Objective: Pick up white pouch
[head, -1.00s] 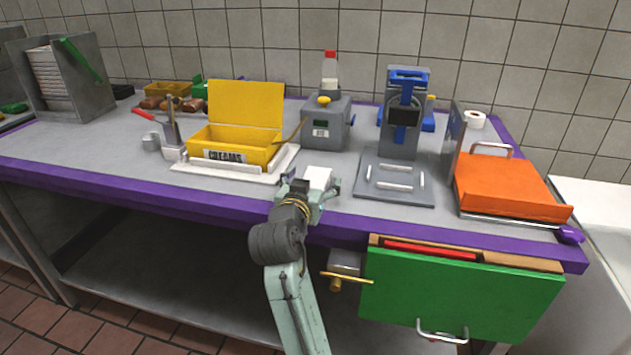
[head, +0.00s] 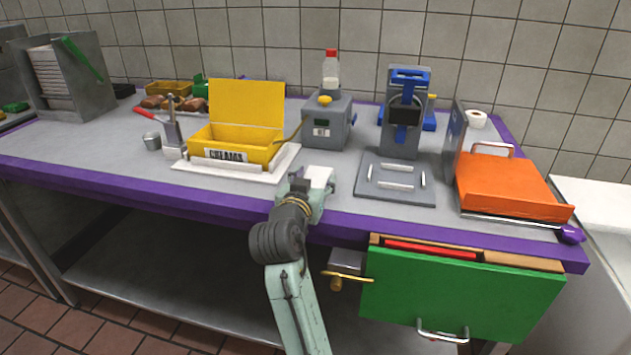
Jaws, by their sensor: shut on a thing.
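The white pouch (head: 319,177) is a small pale block at the counter's front, between the yellow box and the grey press. My gripper (head: 314,186) is at the pouch, its jaws shut on it. The arm and gripper hide part of the pouch's lower side. I cannot tell whether the pouch touches the counter or is lifted a little.
A yellow box (head: 200,142) labelled CREAMS, lid open, stands left on a white tray (head: 285,165). Behind are a grey dispenser (head: 330,105) with a bottle, and a press (head: 375,190) at right. An orange-lidded unit (head: 505,188) and open green drawer (head: 460,295) lie right.

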